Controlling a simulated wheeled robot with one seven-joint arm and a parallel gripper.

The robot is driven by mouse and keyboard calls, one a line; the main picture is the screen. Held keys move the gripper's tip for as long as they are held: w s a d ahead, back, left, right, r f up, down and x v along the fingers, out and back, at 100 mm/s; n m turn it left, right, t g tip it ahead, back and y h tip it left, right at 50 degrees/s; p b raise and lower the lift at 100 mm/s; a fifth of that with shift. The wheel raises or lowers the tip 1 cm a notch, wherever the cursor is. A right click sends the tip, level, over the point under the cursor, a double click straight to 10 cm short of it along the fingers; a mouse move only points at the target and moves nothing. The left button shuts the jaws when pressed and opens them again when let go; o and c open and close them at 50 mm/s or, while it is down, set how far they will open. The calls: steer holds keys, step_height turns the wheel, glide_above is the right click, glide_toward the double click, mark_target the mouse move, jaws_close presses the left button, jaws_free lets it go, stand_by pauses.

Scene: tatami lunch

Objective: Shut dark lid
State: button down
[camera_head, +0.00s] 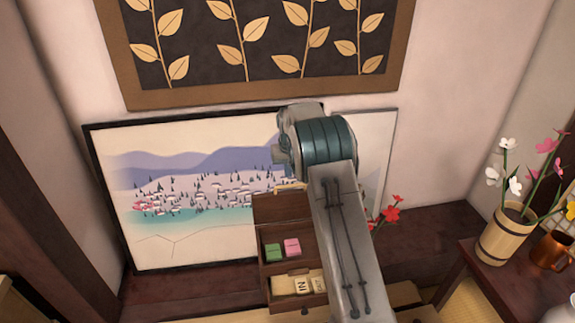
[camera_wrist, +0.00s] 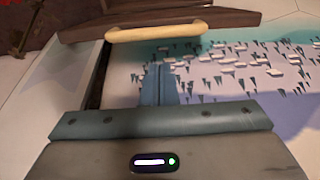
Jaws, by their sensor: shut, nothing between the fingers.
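The dark brown lid (camera_head: 280,208) stands raised at the back of a small wooden box (camera_head: 264,270) in the head view, partly hidden by my arm. Its pale yellow handle (camera_head: 290,186) is at the lid's top edge. In the wrist view the lid (camera_wrist: 220,18) crosses the top, with the handle (camera_wrist: 155,32) along its edge. My gripper (camera_wrist: 158,72) is shut and empty, its fingertips a little below the handle in that picture and apparently apart from it. In the head view my arm hides the gripper.
A green block (camera_head: 273,250) and a pink block (camera_head: 292,247) lie in the box, with lettered tiles (camera_head: 302,285) in front. A landscape picture (camera_head: 180,200) leans on the wall behind. Red flowers (camera_head: 390,213) are right of my arm; a plant pot (camera_head: 503,237) stands farther right.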

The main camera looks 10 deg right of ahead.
steer(key=shift+s+f, duration=0.5)
steer(key=shift+s, duration=0.35)
steer(key=shift+b, duration=0.3)
